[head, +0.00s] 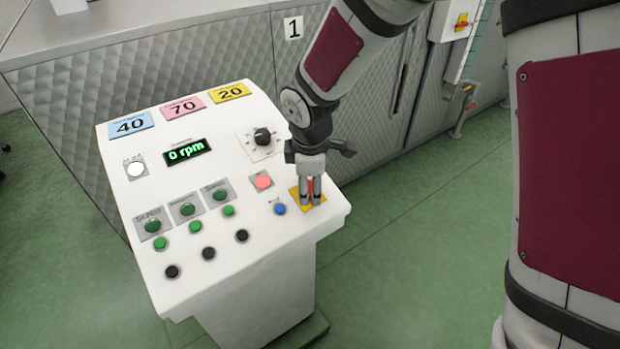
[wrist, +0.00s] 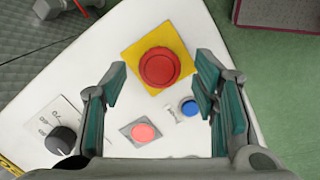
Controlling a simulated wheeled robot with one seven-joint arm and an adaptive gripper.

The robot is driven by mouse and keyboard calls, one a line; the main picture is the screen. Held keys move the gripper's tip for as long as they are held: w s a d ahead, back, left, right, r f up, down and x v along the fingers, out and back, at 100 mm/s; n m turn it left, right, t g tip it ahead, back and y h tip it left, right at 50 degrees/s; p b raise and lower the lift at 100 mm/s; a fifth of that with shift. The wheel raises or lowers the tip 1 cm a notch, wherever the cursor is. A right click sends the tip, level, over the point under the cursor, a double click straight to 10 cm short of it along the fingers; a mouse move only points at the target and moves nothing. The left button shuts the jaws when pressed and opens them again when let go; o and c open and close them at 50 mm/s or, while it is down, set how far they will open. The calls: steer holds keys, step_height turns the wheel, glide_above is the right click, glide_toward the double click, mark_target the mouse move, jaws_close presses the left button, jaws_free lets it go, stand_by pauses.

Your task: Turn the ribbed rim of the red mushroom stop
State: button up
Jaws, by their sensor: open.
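The red mushroom stop (wrist: 159,67) sits on a yellow square plate (wrist: 134,56) at the corner of the white control panel. In the wrist view it shows whole, just beyond and between the fingertips. In the head view my gripper (head: 311,199) is over the stop and hides most of it; a bit of red and the yellow plate (head: 322,203) show around the fingers. In the wrist view my gripper (wrist: 161,82) is open, its teal-padded fingers apart with nothing held. I cannot tell how far above the stop the fingertips are.
A blue button (head: 280,209) and a lit red button (head: 263,181) lie close to the stop. A black rotary knob (head: 262,137) and a display reading 0 rpm (head: 186,151) are farther up the panel. A quilted metal wall (head: 200,60) stands behind.

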steer(key=shift+w+f, duration=0.15)
steer(key=shift+f, duration=0.45)
steer(key=c, duration=1.2)
steer(key=shift+o, duration=0.2)
steer(key=shift+m, duration=0.3)
steer(key=m, duration=0.3)
steer(key=shift+g, duration=0.4)
steer(key=shift+m, duration=2.2)
steer(key=shift+w, duration=0.1)
